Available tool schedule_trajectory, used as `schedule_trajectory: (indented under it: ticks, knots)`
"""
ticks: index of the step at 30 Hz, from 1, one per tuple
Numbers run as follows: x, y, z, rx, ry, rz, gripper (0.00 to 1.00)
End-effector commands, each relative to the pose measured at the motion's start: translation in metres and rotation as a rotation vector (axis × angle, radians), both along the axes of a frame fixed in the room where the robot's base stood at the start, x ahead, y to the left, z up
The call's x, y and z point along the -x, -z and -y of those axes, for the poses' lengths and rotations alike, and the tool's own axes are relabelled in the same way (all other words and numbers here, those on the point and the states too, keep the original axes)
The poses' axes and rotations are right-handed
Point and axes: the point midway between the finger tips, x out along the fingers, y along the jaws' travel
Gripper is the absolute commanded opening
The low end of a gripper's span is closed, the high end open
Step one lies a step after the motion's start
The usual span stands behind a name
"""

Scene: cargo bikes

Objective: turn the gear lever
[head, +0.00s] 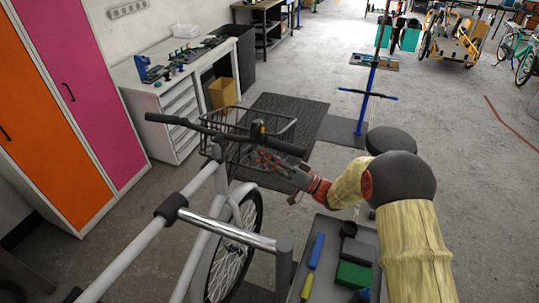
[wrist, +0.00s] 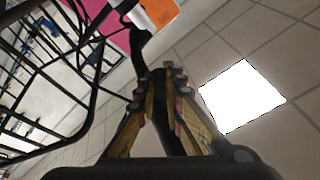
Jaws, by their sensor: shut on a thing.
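The bike's handlebar (head: 222,134) with black grips crosses the middle of the head view. The gear lever (head: 257,128) shows as a small dark part with a touch of orange by the right grip; its outline is hard to make out. My gripper (head: 263,156) reaches in from the right, just below this grip. In the wrist view my gripper (wrist: 164,76) has its fingers drawn together on a dark part, which I take to be the gear lever. The fingers hide most of it. A dark bar runs up behind the fingertips there.
A wire basket (head: 280,130) sits in front of the handlebar, and its bars also fill the left of the wrist view. A tool tray (head: 317,285) stands below my arm. A white workbench (head: 165,85) and lockers (head: 75,70) are at left. Open floor lies beyond.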

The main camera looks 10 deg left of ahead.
Motion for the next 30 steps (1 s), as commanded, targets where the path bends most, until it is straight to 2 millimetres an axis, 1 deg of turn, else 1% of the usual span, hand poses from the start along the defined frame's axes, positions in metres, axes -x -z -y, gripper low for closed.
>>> schedule_trajectory:
  ticks: [3, 4, 13, 20, 23, 26, 30]
  knots:
    - [0.002, 0.000, 0.000, -0.001, -0.004, 0.002, 0.00]
    - [0.002, 0.000, 0.000, -0.001, -0.004, 0.002, 0.10]
    - [0.001, 0.000, 0.000, 0.000, -0.003, 0.001, 0.27]
    - [0.000, 0.000, 0.000, 0.000, -0.001, 0.001, 0.27]
    - [0.000, 0.002, 0.003, 0.001, -0.001, 0.000, 0.27]
    - [0.002, 0.005, 0.013, 0.000, 0.000, 0.000, 0.27]
    - [0.007, 0.012, 0.034, 0.001, 0.001, 0.000, 0.27]
